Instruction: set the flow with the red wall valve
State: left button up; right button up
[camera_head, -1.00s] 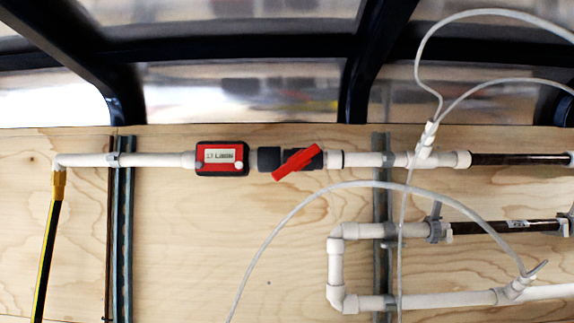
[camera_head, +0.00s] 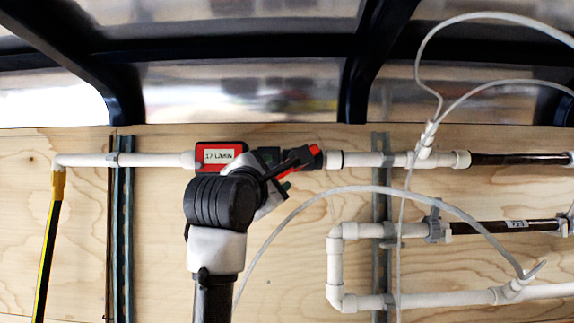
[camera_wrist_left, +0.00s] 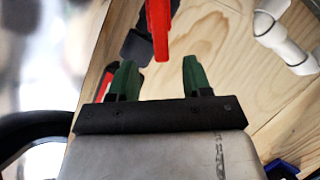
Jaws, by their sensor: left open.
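The red valve handle (camera_head: 316,156) sits on the wall pipe, mostly covered by my left gripper in the head view. In the left wrist view the red handle (camera_wrist_left: 159,28) hangs just ahead of the fingertips, in line with the gap between them. My left gripper (camera_wrist_left: 158,72) has its two green fingers apart, with nothing between them. In the head view my left gripper (camera_head: 296,160) is in front of the valve. The red flow meter (camera_head: 216,156) is left of the valve, its lower right part hidden; its display seems to read 17 L/MIN.
White pipe (camera_head: 150,160) runs along the plywood wall. A grey hose (camera_head: 330,192) arcs to the right of my arm, close to it. Lower white pipes (camera_head: 336,260) stand further right.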

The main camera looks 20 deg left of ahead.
pick_arm(q)
jog(key=p+x, duration=0.5)
jog(key=x, duration=0.4)
jog(key=shift+f, duration=0.1)
grip_shut()
